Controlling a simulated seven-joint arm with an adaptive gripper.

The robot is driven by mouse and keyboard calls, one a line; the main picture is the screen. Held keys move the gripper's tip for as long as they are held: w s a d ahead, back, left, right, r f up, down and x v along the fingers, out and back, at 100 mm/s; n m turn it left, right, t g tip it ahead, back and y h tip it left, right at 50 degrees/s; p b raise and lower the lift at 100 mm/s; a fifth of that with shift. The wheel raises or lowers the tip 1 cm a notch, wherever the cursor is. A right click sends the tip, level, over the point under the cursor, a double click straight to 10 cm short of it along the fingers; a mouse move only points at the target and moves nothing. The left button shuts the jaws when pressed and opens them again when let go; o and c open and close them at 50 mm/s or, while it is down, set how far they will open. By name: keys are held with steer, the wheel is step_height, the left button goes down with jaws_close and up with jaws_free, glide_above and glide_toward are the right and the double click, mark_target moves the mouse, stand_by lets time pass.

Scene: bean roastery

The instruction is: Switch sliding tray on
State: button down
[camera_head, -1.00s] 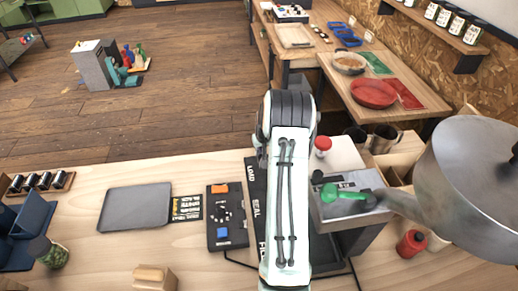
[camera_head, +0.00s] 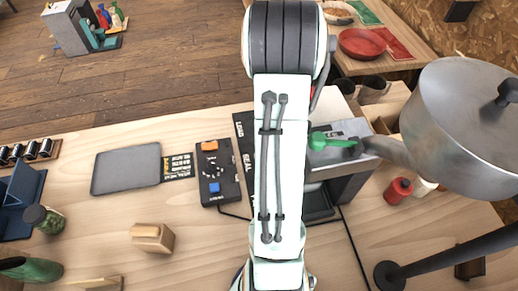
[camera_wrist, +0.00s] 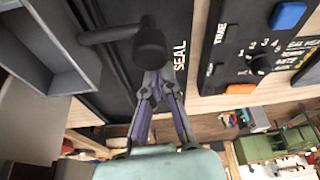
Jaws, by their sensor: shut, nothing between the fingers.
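A black board (camera_head: 243,135) with white position words such as LOAD and SEAL lies on the bench, partly behind my arm. In the wrist view the black board (camera_wrist: 110,90) carries the word SEAL, and a dark knob (camera_wrist: 150,45) on a horizontal rod stands over it. My gripper (camera_wrist: 155,85) is shut and empty, its fingertips just below the knob in the picture; contact cannot be told. The head view hides the gripper behind my arm. A black control box (camera_head: 226,172) has an orange button (camera_head: 209,145), a blue button (camera_head: 215,187) and a dial; it also shows in the wrist view (camera_wrist: 225,60).
A grey machine (camera_head: 350,188) stands right of my arm, with a green handle (camera_head: 330,142) on top. A large grey pot (camera_head: 465,125) overhangs the right. A dark tray (camera_head: 126,168), wooden block (camera_head: 152,238) and jar (camera_head: 45,220) are left. A red bottle (camera_head: 398,188) stands right.

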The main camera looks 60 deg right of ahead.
steer(key=shift+s+a, duration=0.2)
stand_by(0.3)
steer(key=w+d, duration=0.2)
steer(key=w, duration=0.1)
steer(key=shift+w+d+r, duration=0.2)
steer(key=shift+d+r, duration=0.05)
steer(key=shift+r, duration=0.15)
steer(key=v, duration=0.9)
steer(key=shift+s+r, duration=0.15)
steer(key=shift+a, duration=0.15)
